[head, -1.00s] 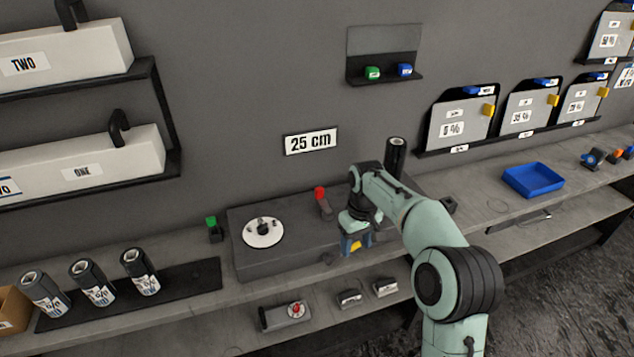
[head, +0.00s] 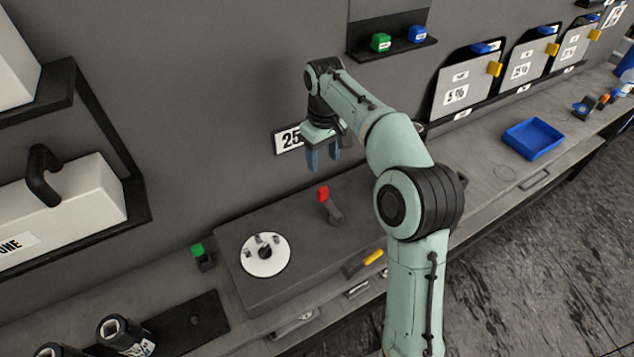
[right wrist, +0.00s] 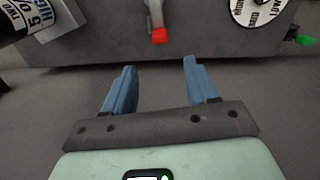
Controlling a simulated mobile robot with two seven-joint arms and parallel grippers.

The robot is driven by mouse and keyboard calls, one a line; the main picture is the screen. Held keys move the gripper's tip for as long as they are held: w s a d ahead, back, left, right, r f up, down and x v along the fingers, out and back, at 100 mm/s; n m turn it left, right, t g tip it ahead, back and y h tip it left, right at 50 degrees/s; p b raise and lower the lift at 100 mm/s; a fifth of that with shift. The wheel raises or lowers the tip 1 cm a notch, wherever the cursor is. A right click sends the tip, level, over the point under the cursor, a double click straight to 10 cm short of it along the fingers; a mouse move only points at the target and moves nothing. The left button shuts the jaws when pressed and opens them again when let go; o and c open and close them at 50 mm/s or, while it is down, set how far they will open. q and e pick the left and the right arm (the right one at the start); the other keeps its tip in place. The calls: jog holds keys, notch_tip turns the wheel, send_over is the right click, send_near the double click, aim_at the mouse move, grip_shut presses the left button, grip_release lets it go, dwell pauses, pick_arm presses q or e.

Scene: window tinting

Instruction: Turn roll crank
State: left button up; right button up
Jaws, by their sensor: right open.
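The crank, a grey arm with a red knob (head: 323,193), stands on the grey box (head: 300,272) on the bench. It also shows at the top middle of the right wrist view (right wrist: 159,34). My right gripper (head: 325,167), with blue fingers, is open and empty. It hangs in the air by the wall, above and apart from the crank. A white dial (head: 265,256) sits on the box left of the crank. A dark labelled roll (right wrist: 28,18) shows at the upper left of the right wrist view; in the head view my arm hides that area. My left gripper is not in view.
A green-topped switch (head: 198,252) stands left of the box, and a yellow piece (head: 373,257) is at its front edge. The "25 cm" sign (head: 289,139) is partly behind my gripper. A blue tray (head: 533,139) lies right. Dark rolls (head: 126,335) stand lower left.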

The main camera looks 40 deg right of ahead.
aim_at(323, 188)
notch_tip(323, 188, down, 11)
jog(key=shift+s+f+b, duration=0.15)
jog(key=shift+b, duration=0.85)
jog(key=shift+f, duration=0.45)
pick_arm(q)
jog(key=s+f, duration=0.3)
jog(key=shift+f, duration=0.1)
pick_arm(e)
grip_shut()
